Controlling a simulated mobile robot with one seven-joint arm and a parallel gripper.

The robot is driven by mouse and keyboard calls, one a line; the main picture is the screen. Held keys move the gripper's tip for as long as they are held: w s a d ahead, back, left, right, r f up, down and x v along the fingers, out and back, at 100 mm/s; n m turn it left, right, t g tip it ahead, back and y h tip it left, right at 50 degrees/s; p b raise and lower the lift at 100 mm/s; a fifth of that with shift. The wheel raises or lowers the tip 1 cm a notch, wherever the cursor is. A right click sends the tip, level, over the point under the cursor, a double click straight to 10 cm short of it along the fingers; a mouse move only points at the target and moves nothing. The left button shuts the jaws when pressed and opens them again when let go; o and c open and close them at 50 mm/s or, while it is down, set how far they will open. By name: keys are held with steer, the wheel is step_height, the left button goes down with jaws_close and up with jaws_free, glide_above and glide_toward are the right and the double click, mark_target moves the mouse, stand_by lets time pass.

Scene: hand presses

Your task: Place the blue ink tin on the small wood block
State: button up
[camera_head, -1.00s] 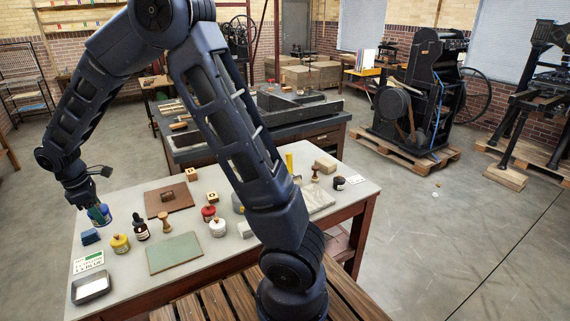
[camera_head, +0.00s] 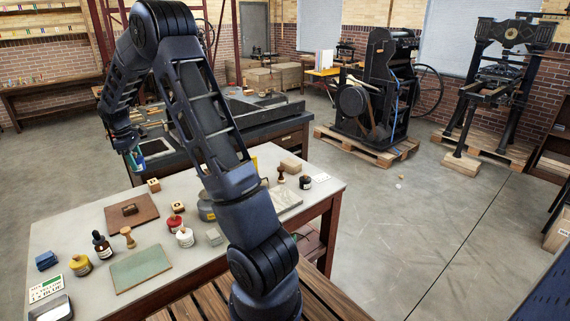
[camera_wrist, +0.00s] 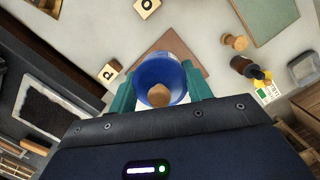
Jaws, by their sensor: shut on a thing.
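My gripper (camera_head: 136,158) is shut on the blue ink tin (camera_head: 138,163), raised above the far left edge of the near table (camera_head: 62,229). In the wrist view the tin (camera_wrist: 157,70) sits between my teal fingers (camera_wrist: 158,90), with a tan round patch on its near end. A small brown wood block (camera_head: 130,209) lies on a brown board (camera_head: 146,218), below and apart from the tin. In the wrist view the board (camera_wrist: 188,48) shows partly behind the tin; I cannot make out the block there.
A dark bottle (camera_head: 102,246), wooden stamp (camera_head: 128,238), yellow jar (camera_head: 81,265), red jar (camera_head: 174,223) and white jar (camera_head: 185,238) stand around a green mat (camera_head: 140,269). A larger wood block (camera_head: 290,166) is farther right. A dark press table (camera_head: 280,135) stands behind.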

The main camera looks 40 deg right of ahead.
steer(key=w+d+m, duration=0.2)
steer(key=d, duration=0.7)
steer(key=w+d+m, duration=0.1)
steer(key=w+d, duration=0.2)
steer(key=d, duration=0.6)
step_height(320, 180, up, 2)
steer(key=r+m+g+y, duration=0.1)
steer(key=m, duration=0.8)
glide_above(292, 162)
steer(key=f, duration=1.9)
steer(key=shift+w+a+f, duration=0.1)
steer(key=shift+w+f, duration=0.2)
steer(key=shift+f, duration=0.1)
steer(key=shift+f, duration=0.15)
steer(key=o, duration=1.1)
steer(key=shift+o, duration=0.2)
